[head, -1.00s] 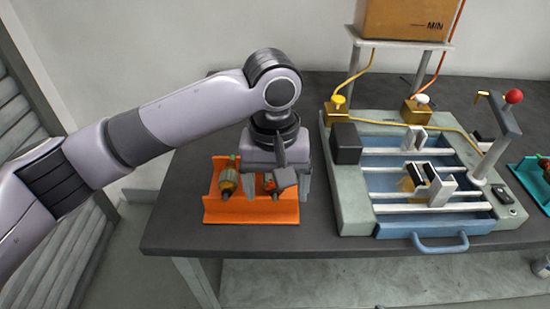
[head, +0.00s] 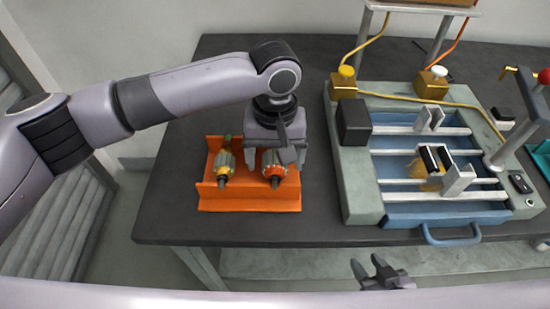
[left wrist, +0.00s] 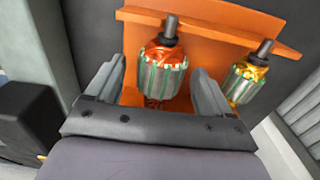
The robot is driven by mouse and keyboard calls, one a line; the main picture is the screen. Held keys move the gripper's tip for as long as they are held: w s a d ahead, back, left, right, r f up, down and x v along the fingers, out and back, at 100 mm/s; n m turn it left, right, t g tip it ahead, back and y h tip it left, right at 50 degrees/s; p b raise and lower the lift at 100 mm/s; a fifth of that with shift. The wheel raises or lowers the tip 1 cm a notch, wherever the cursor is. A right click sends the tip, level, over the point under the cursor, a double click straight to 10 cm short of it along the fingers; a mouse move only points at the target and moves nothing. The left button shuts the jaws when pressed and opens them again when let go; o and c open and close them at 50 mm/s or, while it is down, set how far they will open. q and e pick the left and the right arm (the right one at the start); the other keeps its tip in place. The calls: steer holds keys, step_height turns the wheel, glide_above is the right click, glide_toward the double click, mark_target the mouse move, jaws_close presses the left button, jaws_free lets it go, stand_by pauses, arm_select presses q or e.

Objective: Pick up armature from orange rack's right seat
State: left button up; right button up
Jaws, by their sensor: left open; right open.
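The orange rack (head: 245,204) stands on the dark table and holds two armatures. The right-seat armature (head: 273,170) has red-orange windings and a grey slotted core; it also shows in the left wrist view (left wrist: 162,75). The left-seat armature (head: 224,163) has yellow windings. My left gripper (head: 276,165) is open above the right seat. In the left wrist view its fingers (left wrist: 157,92) stand on either side of the right-seat armature, with gaps visible; whether they are down at its level is unclear. My right gripper (head: 380,275) is open and empty at the bottom, in front of the table.
A grey and blue winding fixture (head: 359,190) with white rails and a blue handle stands right of the rack. A black box (head: 354,122) sits on its left corner. A bare strip of table lies between rack and fixture. A raised stand (head: 420,5) is behind.

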arm_select(q)
steer(key=shift+f, duration=0.1)
steer(key=c, duration=1.2)
steer(key=shift+c, duration=1)
